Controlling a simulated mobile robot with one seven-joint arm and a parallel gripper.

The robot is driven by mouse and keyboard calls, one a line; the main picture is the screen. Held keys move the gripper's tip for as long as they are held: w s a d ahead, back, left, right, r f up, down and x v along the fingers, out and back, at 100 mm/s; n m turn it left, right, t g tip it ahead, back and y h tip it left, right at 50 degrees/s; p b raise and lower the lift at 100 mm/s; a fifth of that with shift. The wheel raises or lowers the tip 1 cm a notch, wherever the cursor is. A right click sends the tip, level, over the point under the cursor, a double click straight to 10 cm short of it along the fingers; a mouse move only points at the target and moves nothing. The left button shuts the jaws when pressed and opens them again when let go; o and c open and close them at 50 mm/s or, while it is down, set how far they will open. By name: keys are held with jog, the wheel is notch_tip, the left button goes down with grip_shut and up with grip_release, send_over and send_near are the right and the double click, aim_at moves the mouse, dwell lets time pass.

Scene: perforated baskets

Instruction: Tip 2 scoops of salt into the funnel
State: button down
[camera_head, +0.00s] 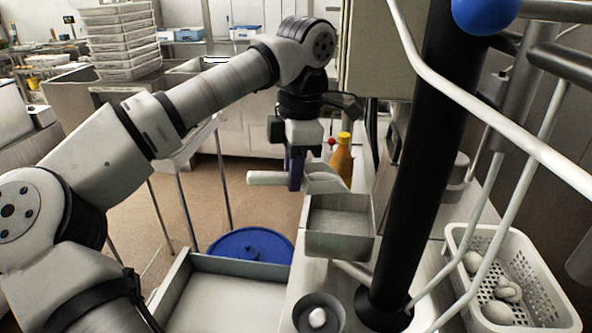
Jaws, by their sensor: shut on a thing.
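My gripper (296,182) hangs at the centre with its dark fingers pointing down. It is shut on a pale scoop; its light rounded handle (265,178) sticks out to the left, and a pale part shows right of the fingers. Whether it holds salt cannot be told. Just below and to the right stands an open grey metal bin (340,243) with a pale surface inside, perhaps salt. A round grey vessel (337,308), possibly the funnel, sits at the bottom centre with a white egg-like thing (318,317) in it.
A black post (425,150) and white bent tubes stand right of the bin. A white perforated basket (548,300) with pale rounded items is at lower right. An orange bottle (342,160) stands behind the gripper. A blue lid (250,244) lies lower, beyond a shallow tray (215,305).

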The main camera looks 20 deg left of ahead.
dwell(0.3)
jog(key=shift+s+a+f+t+h+b, duration=0.1)
jog(key=shift+a+f+t+h+b, duration=0.15)
jog(key=shift+f+b, duration=0.25)
jog(key=shift+s+f+t+h+b, duration=0.15)
jog(key=shift+f+h+b, duration=0.2)
jog(key=shift+b, duration=0.2)
jog(key=shift+a+f+h+b, duration=0.1)
jog(key=shift+f+h+b, duration=0.05)
jog(key=shift+h+b, duration=0.2)
jog(key=shift+f+t, duration=0.15)
jog(key=shift+t, duration=0.15)
jog(key=shift+a+f+t+h+b, duration=0.1)
jog(key=shift+f+t+h+b, duration=0.3)
jog(key=shift+f+h+b, duration=0.7)
jog(key=shift+b, duration=0.6)
jog(key=shift+r, duration=0.1)
jog(key=shift+s, duration=0.1)
